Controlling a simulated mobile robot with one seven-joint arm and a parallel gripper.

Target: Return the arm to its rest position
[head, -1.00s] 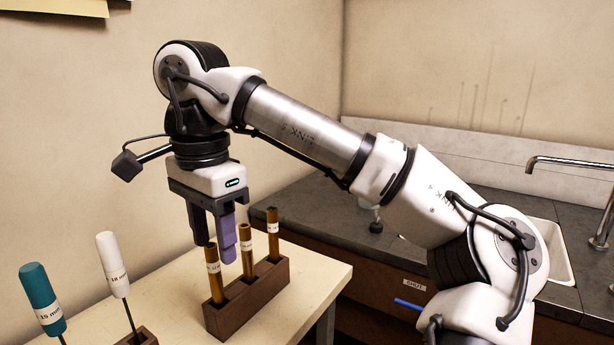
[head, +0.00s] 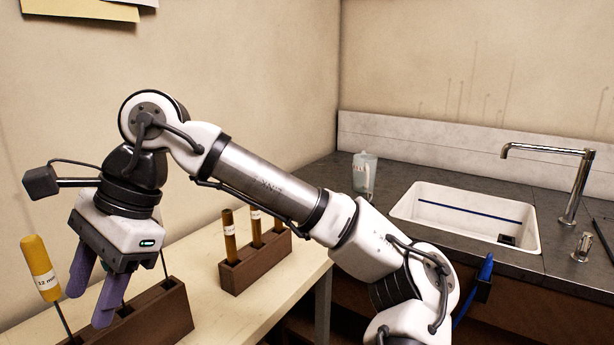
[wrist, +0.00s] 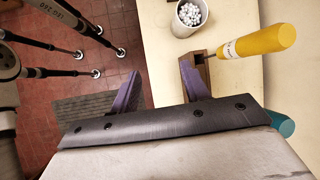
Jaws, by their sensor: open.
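My gripper (head: 92,296) is at the left of the head view, pointing down with its two purple fingers apart and nothing between them. My arm reaches across from the lower right, bent at the elbow. The gripper hangs in front of part of a dark wooden rack (head: 165,318) and hides some of it. A yellow-handled tool (head: 40,268) marked 12 mm stands left of the gripper. In the wrist view the open gripper (wrist: 160,78) shows with the yellow handle (wrist: 262,42) to its right and a teal handle (wrist: 283,123) at the right edge.
A second wooden rack (head: 262,268) with several brown rods stands on the pale table (head: 310,266). A cup of white balls (wrist: 188,18) is on the table. A counter with a sink (head: 465,215), a tap (head: 572,185) and a clear jug (head: 364,176) lies behind on the right. Red floor (wrist: 85,65) shows left.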

